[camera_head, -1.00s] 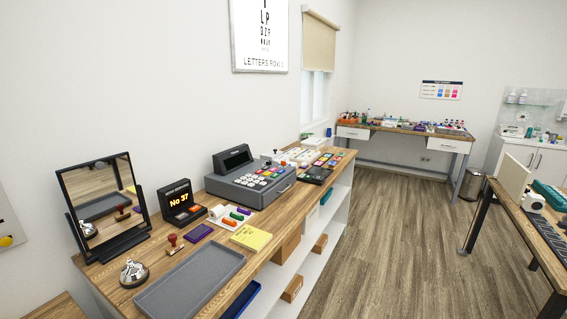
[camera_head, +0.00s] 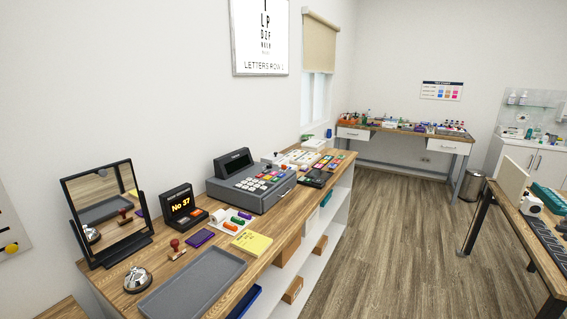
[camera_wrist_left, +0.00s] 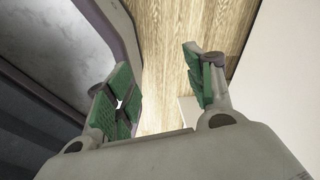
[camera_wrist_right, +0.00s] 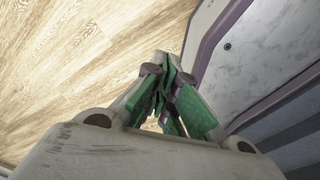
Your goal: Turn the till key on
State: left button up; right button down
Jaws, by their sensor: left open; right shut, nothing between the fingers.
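The grey till (camera_head: 262,196) stands on the wooden counter (camera_head: 272,232), in the middle of the head view, with a raised dark display and a keypad of pale and coloured buttons. I cannot make out the till key at this size. Neither gripper is in the head view. In the left wrist view my left gripper (camera_wrist_left: 160,88) is open and empty, its green-padded fingers apart. In the right wrist view my right gripper (camera_wrist_right: 166,95) is shut with its fingers together and nothing held. Neither wrist view shows the till.
Another table (camera_head: 540,240) stands at the right. The floor (camera_head: 400,240) between is clear.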

pick_arm(q)
jog(key=s+d+r+p, duration=0.1)
jog(key=d+r+p, duration=0.1)
jog(key=r+p, duration=0.4)
jog(key=s+d+r+p, duration=0.1)
jog(key=d+r+p, duration=0.2)
jog(key=r+p, duration=0.3)
jog(key=shift+r+h, duration=0.3)
jog(key=shift+r, duration=0.15)
pick_arm(e)
jog(key=s+a+r, duration=0.2)
jog(key=a+r, duration=0.4)
jog(key=r, duration=0.6)
jog(key=shift+s+r+y, duration=0.2)
jog(key=shift+r+y, duration=0.2)
